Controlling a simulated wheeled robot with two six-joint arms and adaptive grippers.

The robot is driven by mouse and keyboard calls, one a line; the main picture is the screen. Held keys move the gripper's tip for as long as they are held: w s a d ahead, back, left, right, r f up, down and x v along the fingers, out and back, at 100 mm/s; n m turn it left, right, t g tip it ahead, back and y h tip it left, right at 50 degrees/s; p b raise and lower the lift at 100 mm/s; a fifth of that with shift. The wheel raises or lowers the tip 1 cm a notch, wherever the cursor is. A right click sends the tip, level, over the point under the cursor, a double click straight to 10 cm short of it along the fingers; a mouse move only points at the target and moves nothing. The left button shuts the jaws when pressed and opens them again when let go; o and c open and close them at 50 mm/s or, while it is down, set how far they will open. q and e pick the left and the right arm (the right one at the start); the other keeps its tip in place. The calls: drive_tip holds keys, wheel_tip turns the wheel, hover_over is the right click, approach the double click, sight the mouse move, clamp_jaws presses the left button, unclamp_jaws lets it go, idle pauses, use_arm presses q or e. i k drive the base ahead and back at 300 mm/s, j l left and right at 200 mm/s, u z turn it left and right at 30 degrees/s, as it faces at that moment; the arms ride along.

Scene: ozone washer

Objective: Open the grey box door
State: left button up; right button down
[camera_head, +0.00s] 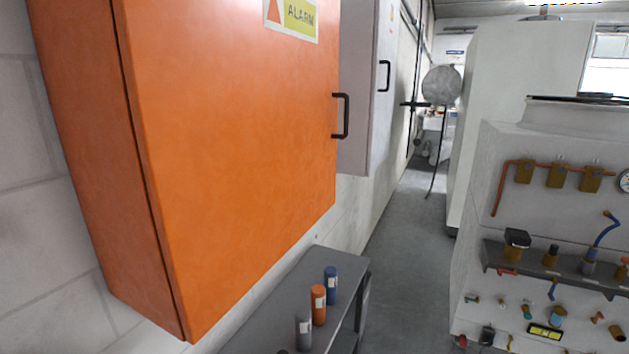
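The grey box (356,92) hangs on the left wall, just beyond a large orange box. Its grey door (382,110) looks shut and has a black handle (384,76) near its top right. The orange box hides the grey box's left part. Neither of my grippers is in the head view.
The orange box (230,150) with an alarm sign (291,18) and a black handle (341,115) fills the near left. Below it a dark bench (270,310) holds several small cylinders. A grey floor aisle (402,240) runs clear between the wall and a white panel (560,150) with valves.

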sight(387, 22)
drive_tip(key=i+l+u, duration=0.1)
drive_tip(key=u, duration=0.3)
drive_tip(key=l+u, duration=0.2)
drive_tip(key=u, duration=0.2)
drive_tip(key=i+l+u, duration=0.15)
drive_tip(key=l+u, duration=0.15)
drive_tip(key=l, duration=1.15)
drive_tip(key=l+u, duration=0.25)
drive_tip(key=l, duration=1.25)
